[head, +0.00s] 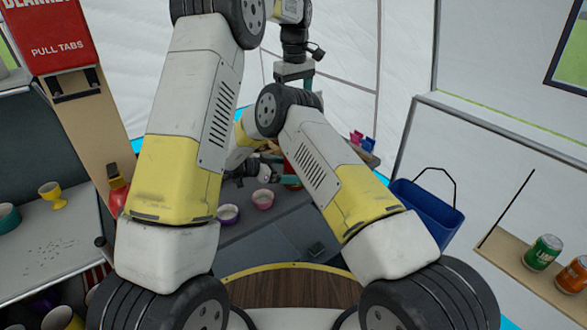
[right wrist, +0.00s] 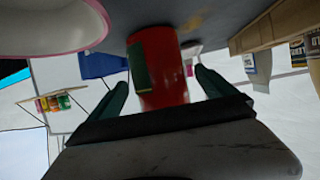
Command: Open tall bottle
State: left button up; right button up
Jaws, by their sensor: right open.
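A tall red bottle (right wrist: 168,62) with a dark green label shows in the right wrist view, standing against the dark counter. My right gripper (right wrist: 160,80) is open, with one teal finger on each side of the bottle. I cannot tell whether the fingers touch it; its near end is hidden behind the gripper body. In the head view, my right gripper (head: 284,179) is low over the counter, largely hidden by the arm, with a bit of red beside it. My left gripper (head: 294,72) hangs high at the top centre; its opening is unclear.
A pink bowl (head: 263,199) and a pale purple-rimmed bowl (head: 228,213) sit on the counter (head: 265,232) close to my right gripper. A blue bin (head: 428,212) is to the right. Green (head: 543,252) and orange (head: 573,275) cans stand on a right-hand shelf.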

jog(key=shift+x, duration=2.35)
jog(key=shift+a, duration=0.1)
grip_shut()
